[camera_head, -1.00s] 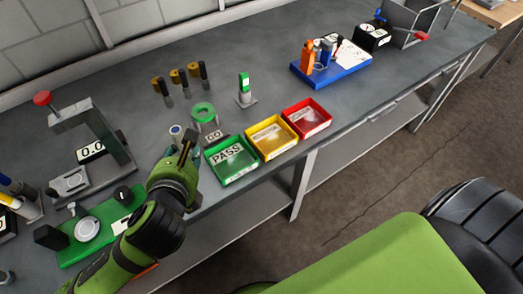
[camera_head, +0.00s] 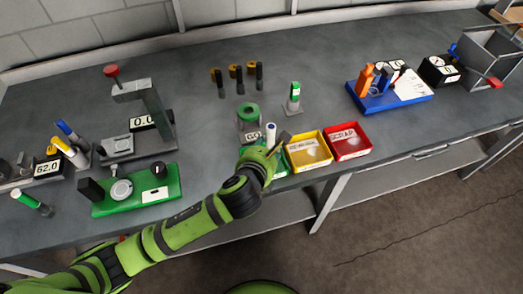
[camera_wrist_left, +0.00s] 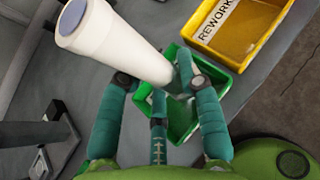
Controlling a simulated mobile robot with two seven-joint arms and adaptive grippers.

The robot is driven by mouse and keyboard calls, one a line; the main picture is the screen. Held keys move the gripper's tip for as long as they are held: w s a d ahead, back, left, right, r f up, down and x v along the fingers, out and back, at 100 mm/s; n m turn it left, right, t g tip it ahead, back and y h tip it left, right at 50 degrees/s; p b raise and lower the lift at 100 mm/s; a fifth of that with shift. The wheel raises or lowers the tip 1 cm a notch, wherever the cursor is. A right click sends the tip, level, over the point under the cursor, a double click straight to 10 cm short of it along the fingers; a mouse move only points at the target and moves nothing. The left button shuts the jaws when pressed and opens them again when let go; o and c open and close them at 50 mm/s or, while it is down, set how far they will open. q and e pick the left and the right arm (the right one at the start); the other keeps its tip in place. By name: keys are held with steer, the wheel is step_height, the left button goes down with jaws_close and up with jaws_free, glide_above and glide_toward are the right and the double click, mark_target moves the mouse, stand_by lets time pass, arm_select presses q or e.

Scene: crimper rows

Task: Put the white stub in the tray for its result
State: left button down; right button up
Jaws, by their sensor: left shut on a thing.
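The white stub (camera_head: 271,133) stands up from my left gripper (camera_head: 277,146), which is shut on it. In the left wrist view the stub (camera_wrist_left: 115,42) is a long white cylinder with a grey-blue end, between the teal fingers. The green tray (camera_head: 281,172) is largely hidden behind my gripper; in the wrist view it (camera_wrist_left: 181,133) lies below the fingers and the stub. The yellow tray (camera_head: 312,167), marked REWORK, and the red tray (camera_head: 353,157), marked SCRAP, stand to its right. My right gripper is not in view.
A ring gauge with a green top and GO label (camera_head: 248,111) stands just behind my gripper. A small post with a green top (camera_head: 294,97) stands behind the trays. A grey press gauge (camera_head: 156,112) and green fixture (camera_head: 175,185) are at left; a blue rack (camera_head: 408,102) is at right.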

arm_select(q)
steer(key=shift+w+a+f, duration=0.6)
steer(key=shift+w+a, duration=0.15)
steer(key=shift+w+f, duration=0.1)
steer(key=shift+f, duration=2)
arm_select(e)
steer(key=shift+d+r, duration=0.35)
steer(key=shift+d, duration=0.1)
arm_select(q)
steer(key=shift+a+f, duration=0.1)
steer(key=shift+f, duration=0.05)
steer(key=c, duration=0.8)
jaws_free()
steer(key=shift+c, duration=0.2)
